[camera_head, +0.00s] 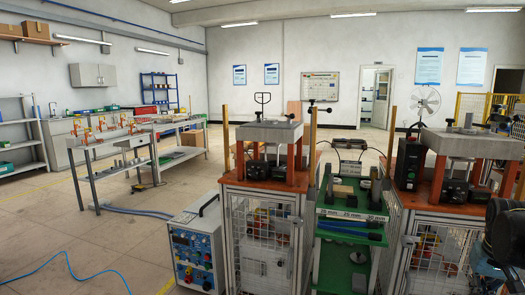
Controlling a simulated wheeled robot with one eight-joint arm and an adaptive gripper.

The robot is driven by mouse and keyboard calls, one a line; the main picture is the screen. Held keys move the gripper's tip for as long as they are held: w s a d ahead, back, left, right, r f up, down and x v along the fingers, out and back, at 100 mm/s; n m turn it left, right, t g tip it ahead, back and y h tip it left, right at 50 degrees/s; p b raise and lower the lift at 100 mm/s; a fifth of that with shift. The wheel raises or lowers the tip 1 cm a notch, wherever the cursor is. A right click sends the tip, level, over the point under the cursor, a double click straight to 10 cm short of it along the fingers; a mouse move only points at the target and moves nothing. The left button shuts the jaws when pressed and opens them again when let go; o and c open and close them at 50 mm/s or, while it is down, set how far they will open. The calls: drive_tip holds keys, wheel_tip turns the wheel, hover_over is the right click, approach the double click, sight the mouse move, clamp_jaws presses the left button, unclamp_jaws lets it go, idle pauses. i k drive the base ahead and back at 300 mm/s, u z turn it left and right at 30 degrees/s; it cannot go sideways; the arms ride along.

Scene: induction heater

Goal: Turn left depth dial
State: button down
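A blue and white control box (197,245) with a top handle stands on the floor at the lower middle left. It looks like the induction heater's unit. Its blue front panel (192,259) faces me and carries small displays, knobs and buttons. They are too small to tell which one is the left depth dial. Dark rounded parts at the lower right edge look like the end of my arm with my gripper (499,262), cut off by the frame. They are far to the right of the box and apart from it. I cannot make out the fingers.
A caged wooden-topped stand (262,240) with a press is right of the box. A green tool rack (348,222) and a second caged stand (441,240) follow further right. A grey workbench (133,150) is at the left. The floor in front of the box is open, with a blue hose (70,262).

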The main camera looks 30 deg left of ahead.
sight(254, 173)
drive_tip(key=u, duration=2.3)
